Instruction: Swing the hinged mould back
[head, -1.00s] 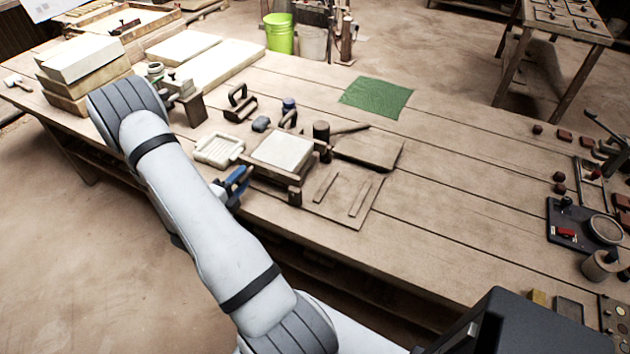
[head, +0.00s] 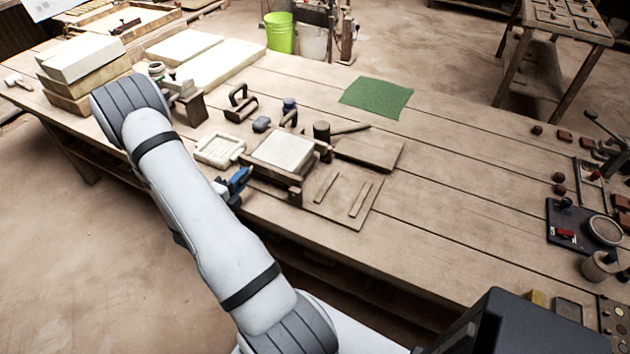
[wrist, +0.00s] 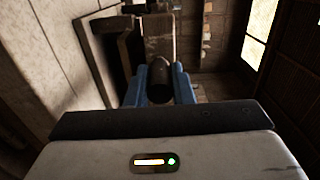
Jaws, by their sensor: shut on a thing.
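The hinged mould (head: 262,172) is a dark wooden frame on the bench with a pale slab (head: 283,150) lying flat in its top. My gripper (head: 238,181), with blue fingers, is at the mould's front left side. In the wrist view my gripper (wrist: 159,76) is shut on a dark rounded handle (wrist: 160,86), which sits between the blue fingers. The handle's far end and its join to the mould are hard to make out. In the head view my gripper hides the handle.
A green cloth (head: 376,98) lies farther back. The bench's right middle is clear.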

